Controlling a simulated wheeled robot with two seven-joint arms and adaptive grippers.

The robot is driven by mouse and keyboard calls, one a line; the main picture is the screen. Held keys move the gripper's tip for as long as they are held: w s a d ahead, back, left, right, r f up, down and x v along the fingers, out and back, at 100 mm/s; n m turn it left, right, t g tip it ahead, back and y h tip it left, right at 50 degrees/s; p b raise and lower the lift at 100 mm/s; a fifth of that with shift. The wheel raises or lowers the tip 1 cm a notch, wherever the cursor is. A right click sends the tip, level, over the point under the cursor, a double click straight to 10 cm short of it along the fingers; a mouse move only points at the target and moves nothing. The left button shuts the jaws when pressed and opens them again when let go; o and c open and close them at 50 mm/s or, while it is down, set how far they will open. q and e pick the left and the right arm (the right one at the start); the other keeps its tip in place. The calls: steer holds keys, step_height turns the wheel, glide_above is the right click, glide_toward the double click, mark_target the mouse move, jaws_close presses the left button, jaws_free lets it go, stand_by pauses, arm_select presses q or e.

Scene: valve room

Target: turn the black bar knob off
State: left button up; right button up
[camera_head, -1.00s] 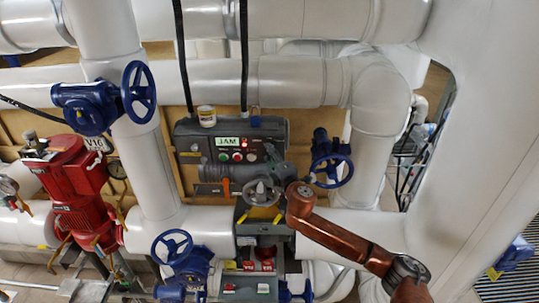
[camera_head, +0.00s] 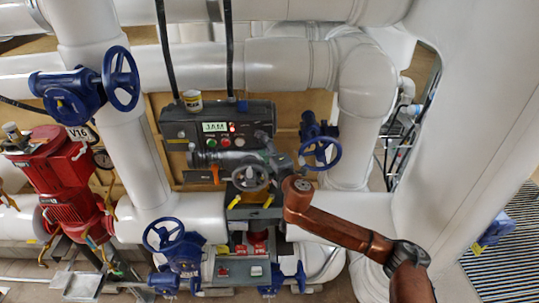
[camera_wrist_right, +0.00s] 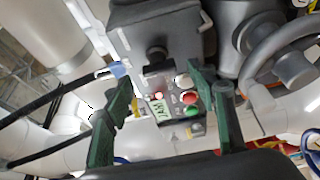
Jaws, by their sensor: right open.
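The black bar knob (camera_wrist_right: 157,55) sticks out from the grey control box in the right wrist view, above the lit red lamp. In the head view I cannot make it out behind my right gripper (camera_head: 265,141). My right gripper is at the right end of the grey control box (camera_head: 180,128). In the right wrist view its two green fingers stand wide apart, either side of the knob and buttons (camera_wrist_right: 165,76). It is open and holds nothing; I cannot tell the remaining distance to the knob. My left gripper is out of view.
The box carries a JAM display (camera_head: 214,127) and several buttons. A grey handwheel (camera_head: 251,178) lies just below my gripper, and a blue handwheel (camera_head: 320,154) stands to its right. A white jar (camera_head: 193,102) sits on the box. Large white pipes surround it.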

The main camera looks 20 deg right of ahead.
steer(key=s, duration=0.7)
steer(key=shift+d, duration=0.45)
